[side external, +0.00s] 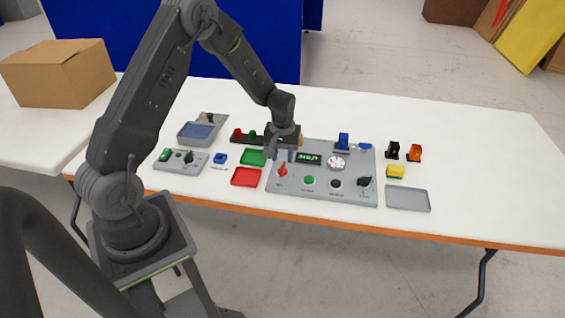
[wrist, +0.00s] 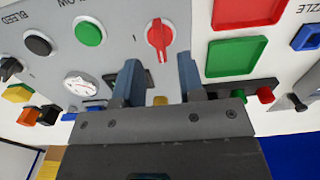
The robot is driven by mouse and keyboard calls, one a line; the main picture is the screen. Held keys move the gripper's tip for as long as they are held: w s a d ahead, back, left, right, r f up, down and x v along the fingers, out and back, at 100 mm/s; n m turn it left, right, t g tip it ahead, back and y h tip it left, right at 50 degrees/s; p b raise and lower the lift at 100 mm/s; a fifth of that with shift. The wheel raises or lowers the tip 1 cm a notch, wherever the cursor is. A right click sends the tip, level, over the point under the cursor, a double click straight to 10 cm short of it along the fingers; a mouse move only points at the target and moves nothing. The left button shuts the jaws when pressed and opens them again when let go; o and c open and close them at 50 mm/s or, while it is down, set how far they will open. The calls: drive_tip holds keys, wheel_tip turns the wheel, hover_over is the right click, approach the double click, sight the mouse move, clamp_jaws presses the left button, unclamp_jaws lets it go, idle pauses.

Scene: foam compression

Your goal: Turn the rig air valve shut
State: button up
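A red knob (side external: 283,171) with a narrow raised handle sits at the front left of the grey rig panel (side external: 320,195). It is the likely air valve, though its label is not readable. In the wrist view the red knob (wrist: 160,38) is just beyond the fingertips, its handle running up and down the picture. My gripper (side external: 281,155) is over the panel's left part, behind the red knob. In the wrist view my gripper (wrist: 161,75) has two blue-grey fingers spread apart with nothing between them. They look clear of the knob.
A green button (side external: 309,180), a black button (side external: 335,183) and a black knob (side external: 365,182) stand right of it. A round gauge (side external: 337,162) is behind. Red (side external: 246,177) and green (side external: 252,157) trays lie left. The table's right end is clear.

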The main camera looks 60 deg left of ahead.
sight(282, 166)
wheel_tip(282, 166, up, 10)
idle(0.3)
drive_tip(key=s+d+r+m+t, duration=0.1)
drive_tip(key=s+d+r+m, duration=0.1)
drive_tip(key=s+d+r, duration=0.3)
drive_tip(key=s+d+r+m+t, duration=0.1)
drive_tip(key=s+d+r+m, duration=0.15)
drive_tip(key=r, duration=0.45)
drive_tip(key=s+d+r+m+t, duration=0.1)
drive_tip(key=s+d+r+m, duration=0.1)
drive_tip(key=s+d, duration=0.2)
drive_tip(key=s+d+r+m+t, duration=0.2)
drive_tip(key=s+d+r, duration=0.1)
drive_tip(key=s, duration=0.7)
drive_tip(key=shift+s+d+r+m+t, duration=0.2)
drive_tip(key=shift+s+d+m+t, duration=0.15)
drive_tip(key=shift+d, duration=0.15)
